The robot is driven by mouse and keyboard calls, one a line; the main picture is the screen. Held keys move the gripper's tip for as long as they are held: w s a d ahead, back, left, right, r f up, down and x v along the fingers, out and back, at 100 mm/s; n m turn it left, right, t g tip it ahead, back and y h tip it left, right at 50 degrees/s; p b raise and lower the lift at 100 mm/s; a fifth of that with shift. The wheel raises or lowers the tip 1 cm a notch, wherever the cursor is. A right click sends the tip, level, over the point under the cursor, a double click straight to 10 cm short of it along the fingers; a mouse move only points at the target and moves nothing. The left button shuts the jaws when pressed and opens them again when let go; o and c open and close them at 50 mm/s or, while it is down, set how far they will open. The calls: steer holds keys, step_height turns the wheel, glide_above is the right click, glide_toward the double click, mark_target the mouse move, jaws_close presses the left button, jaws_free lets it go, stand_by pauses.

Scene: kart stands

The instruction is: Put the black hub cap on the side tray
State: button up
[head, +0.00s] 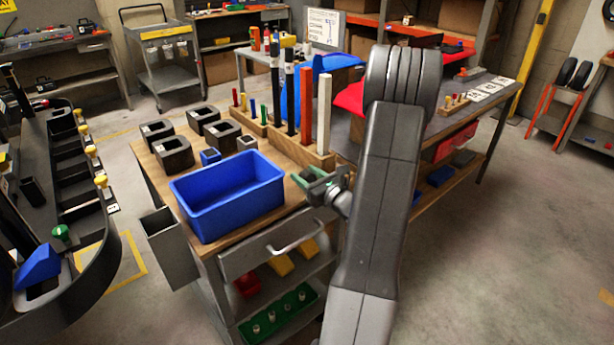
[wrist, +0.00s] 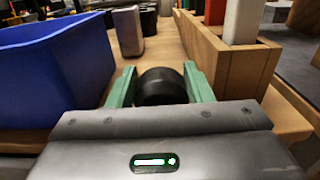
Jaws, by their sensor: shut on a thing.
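The black hub cap (wrist: 161,88) is a dark round piece between the two green fingers of my gripper in the wrist view. My gripper (head: 317,182) is shut on it. In the head view the gripper is over the right front part of the wooden-topped cart (head: 269,229), just right of the blue bin; the hub cap is hard to make out there. A grey open box (head: 168,246) hangs on the cart's left side, below the top; I cannot tell for sure that it is the side tray.
The blue bin (head: 228,196) stands close on the left, also in the wrist view (wrist: 52,72). A wooden rack (wrist: 227,62) with tall coloured bars is close on the right. Several black blocks (head: 173,153) stand behind the bin. A drawer handle (head: 296,238) juts from the cart front.

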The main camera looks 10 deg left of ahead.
steer(key=o, duration=0.8)
steer(key=shift+f, duration=0.1)
